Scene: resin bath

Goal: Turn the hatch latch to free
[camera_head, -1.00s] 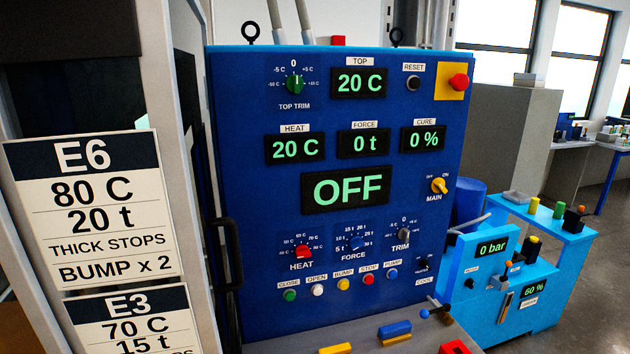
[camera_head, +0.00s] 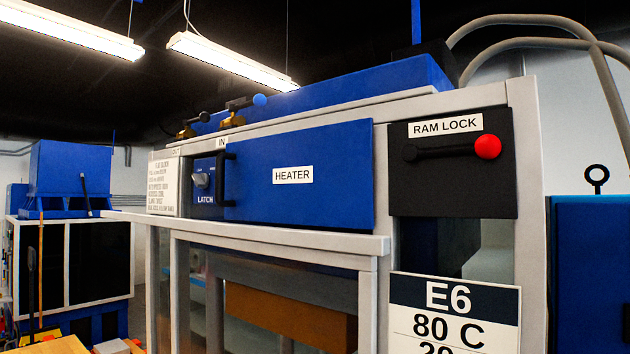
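The blue hatch (camera_head: 300,195), labelled HEATER, is set in the upper front of the grey-framed machine and looks closed. The hatch latch (camera_head: 200,181) is a small grey knob on a blue plate at the hatch's left end, above the word LATCH. Its small position marks are too small to read. A black upright handle (camera_head: 226,178) stands just right of the knob. My gripper is not in view.
A ram lock lever (camera_head: 452,150) with a red ball lies roughly level on a black plate to the right. A grey ledge (camera_head: 270,240) runs below the hatch. Two valves with ball levers (camera_head: 245,103) sit above it. Another blue machine (camera_head: 75,230) stands at far left.

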